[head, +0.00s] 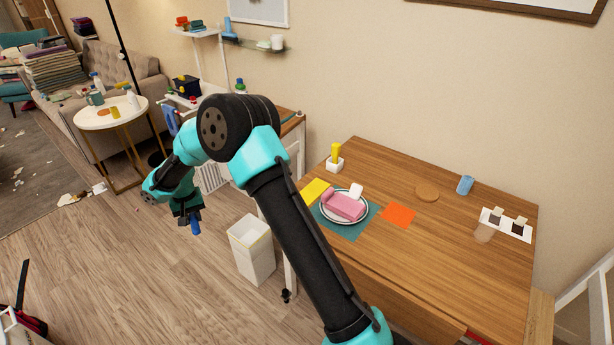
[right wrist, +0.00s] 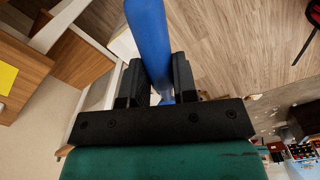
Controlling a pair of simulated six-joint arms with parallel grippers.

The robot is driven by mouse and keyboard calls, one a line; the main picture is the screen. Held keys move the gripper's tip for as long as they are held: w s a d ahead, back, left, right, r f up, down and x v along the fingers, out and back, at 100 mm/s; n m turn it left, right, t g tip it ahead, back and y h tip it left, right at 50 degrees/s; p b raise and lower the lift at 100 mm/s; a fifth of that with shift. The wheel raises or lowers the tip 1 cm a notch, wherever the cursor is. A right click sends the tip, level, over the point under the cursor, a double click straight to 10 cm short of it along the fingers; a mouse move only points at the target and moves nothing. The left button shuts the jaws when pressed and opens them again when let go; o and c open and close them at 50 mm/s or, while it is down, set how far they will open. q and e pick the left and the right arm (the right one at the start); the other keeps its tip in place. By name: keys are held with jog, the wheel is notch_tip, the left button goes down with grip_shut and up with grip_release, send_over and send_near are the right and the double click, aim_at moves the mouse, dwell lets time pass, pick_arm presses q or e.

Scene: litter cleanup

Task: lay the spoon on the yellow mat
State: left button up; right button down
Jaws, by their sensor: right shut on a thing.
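My right gripper (head: 187,214) hangs over the floor, left of the white bin and away from the table. It is shut on a blue object (head: 195,227), which also shows between the fingers in the right wrist view (right wrist: 150,38). The object is long and rounded and narrows toward the palm; I cannot tell whether it is a spoon. No other spoon can be made out. The yellow mat (head: 315,189) lies at the left end of the wooden table, partly hidden by a plate and my arm. My left gripper is not in view.
A plate (head: 324,217) with a pink block sits on a teal mat (head: 350,233) beside the yellow mat. An orange mat (head: 398,215) and a round coaster (head: 427,193) lie to the right. The white bin (head: 252,250) stands on the floor. The table's front right is clear.

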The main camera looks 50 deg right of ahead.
jog(key=s+d+m, duration=0.3)
jog(key=d+m, duration=0.1)
jog(key=d, duration=1)
jog(key=s+d+f+m, duration=0.1)
jog(key=s+d+m, duration=0.3)
jog(key=d, duration=1)
jog(key=s+d+f+m, duration=0.1)
jog(key=s+d+m, duration=0.2)
jog(key=d, duration=1.1)
jog(key=shift+s+m, duration=0.4)
jog(key=shift+m, duration=0.5)
jog(key=shift+a, duration=0.1)
jog(key=shift+f, duration=3.55)
jog(key=shift+f, duration=0.4)
jog(key=shift+c, duration=1.3)
grip_release()
jog(key=shift+r, duration=0.2)
